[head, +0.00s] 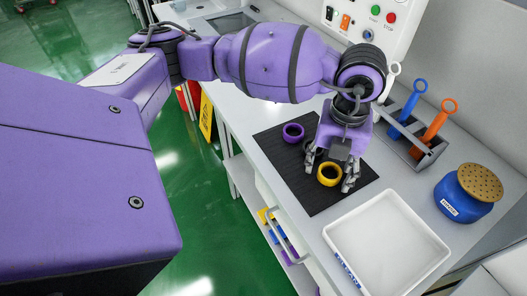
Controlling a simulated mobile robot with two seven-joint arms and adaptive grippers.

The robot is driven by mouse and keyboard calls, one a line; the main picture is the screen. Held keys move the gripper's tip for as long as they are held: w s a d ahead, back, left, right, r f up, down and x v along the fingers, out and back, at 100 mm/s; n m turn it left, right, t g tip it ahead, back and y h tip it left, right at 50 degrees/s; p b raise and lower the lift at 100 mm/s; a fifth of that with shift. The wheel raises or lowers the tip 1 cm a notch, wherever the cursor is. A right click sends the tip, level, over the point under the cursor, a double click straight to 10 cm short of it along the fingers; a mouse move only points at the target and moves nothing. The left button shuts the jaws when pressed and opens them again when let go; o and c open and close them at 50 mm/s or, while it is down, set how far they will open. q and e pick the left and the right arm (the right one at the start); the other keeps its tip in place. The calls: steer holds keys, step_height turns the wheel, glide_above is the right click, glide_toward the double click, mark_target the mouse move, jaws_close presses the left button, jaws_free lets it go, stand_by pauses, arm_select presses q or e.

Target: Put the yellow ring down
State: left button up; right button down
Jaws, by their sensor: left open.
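The yellow ring (329,174) is in the head view, between the fingers of my left gripper (331,184), low over or on the black mat (322,204). The fingers stand apart on either side of it; I cannot tell whether the ring rests on the mat. A purple ring (293,132) lies on the mat to the left. My right gripper is not in view.
A white tray (433,246) stands in front of the mat. A rack (432,155) with blue, orange and white tools and a blue jar (461,207) stand to the right. A control panel (375,22) is at the back.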

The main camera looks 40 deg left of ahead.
arm_select(q)
steer(key=c, duration=1.2)
steer(key=shift+c, duration=0.2)
steer(key=shift+r, duration=0.2)
